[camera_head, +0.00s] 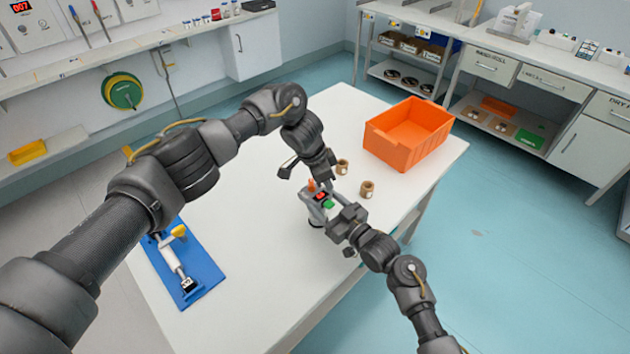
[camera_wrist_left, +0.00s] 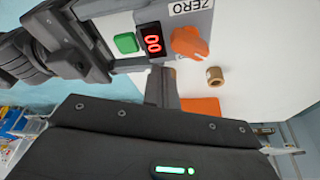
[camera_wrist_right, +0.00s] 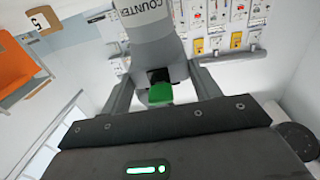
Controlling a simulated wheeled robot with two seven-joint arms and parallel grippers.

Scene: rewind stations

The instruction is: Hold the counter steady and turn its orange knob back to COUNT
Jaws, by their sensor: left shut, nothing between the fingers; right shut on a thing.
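The counter (camera_head: 316,212) is a small grey device standing on the white table, with a red display and a green button (camera_wrist_left: 126,43). Its display (camera_wrist_left: 153,42) reads 00 in the left wrist view. Its orange knob (camera_wrist_left: 188,43) sits beside the display, near the word ZERO; the head view shows it too (camera_head: 311,186). My right gripper (camera_head: 336,203) is shut on the counter's grey body (camera_wrist_right: 158,52), from the green-button side. My left gripper (camera_head: 325,183) is shut and empty, close by the knob; its fingers (camera_wrist_left: 160,78) appear apart from it.
Two brown rolls (camera_head: 342,167) (camera_head: 367,188) stand just beyond the counter. An orange bin (camera_head: 410,135) sits at the table's far right. A blue board (camera_head: 190,268) with a yellow-handled device lies at the left. The front of the table is clear.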

